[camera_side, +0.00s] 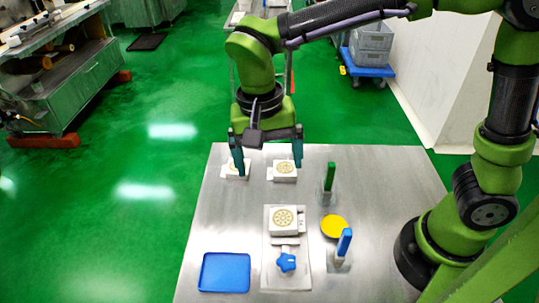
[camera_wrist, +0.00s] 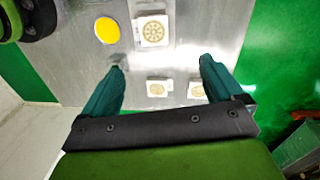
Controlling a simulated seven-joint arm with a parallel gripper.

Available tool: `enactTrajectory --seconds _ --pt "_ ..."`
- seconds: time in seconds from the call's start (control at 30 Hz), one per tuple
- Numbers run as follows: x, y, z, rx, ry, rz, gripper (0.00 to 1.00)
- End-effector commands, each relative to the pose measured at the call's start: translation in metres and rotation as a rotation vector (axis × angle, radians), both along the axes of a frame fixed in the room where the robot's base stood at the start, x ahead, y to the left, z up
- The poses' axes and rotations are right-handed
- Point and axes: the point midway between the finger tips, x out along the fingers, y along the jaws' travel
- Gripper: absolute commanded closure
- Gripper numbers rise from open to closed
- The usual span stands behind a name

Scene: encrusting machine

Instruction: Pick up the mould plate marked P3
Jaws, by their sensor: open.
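Two white mould plates with round tan patterns lie at the back of the metal table: a right one (camera_side: 284,169) and a left one (camera_side: 230,176), partly hidden by a finger. In the wrist view they are the left plate (camera_wrist: 157,88) and right plate (camera_wrist: 196,91) respectively. A third mould plate (camera_side: 284,220) sits on the fixture at the front and also shows in the wrist view (camera_wrist: 151,31). I cannot read P3 on any plate. My gripper (camera_side: 269,167) is open and empty above the back plates; its fingers also show in the wrist view (camera_wrist: 162,65).
A blue tray (camera_side: 225,272), a blue star knob (camera_side: 286,262) and a yellow disc (camera_side: 334,226) are at the front. A green upright handle (camera_side: 330,176) and a blue one (camera_side: 344,241) stand on the right. The table's left middle is clear.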

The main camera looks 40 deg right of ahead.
Motion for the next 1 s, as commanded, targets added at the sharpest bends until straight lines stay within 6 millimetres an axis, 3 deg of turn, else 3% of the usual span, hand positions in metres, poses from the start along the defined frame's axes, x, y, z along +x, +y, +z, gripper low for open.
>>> enactTrajectory --seconds 0.17,0.63,1.0 --pt "-0.003 -0.004 0.002 -0.023 0.006 -0.122 0.06" --pt "-0.012 -0.012 -0.089 -0.023 0.01 -0.125 0.06" --pt "-0.016 -0.017 -0.123 -0.021 0.007 -0.125 0.06"
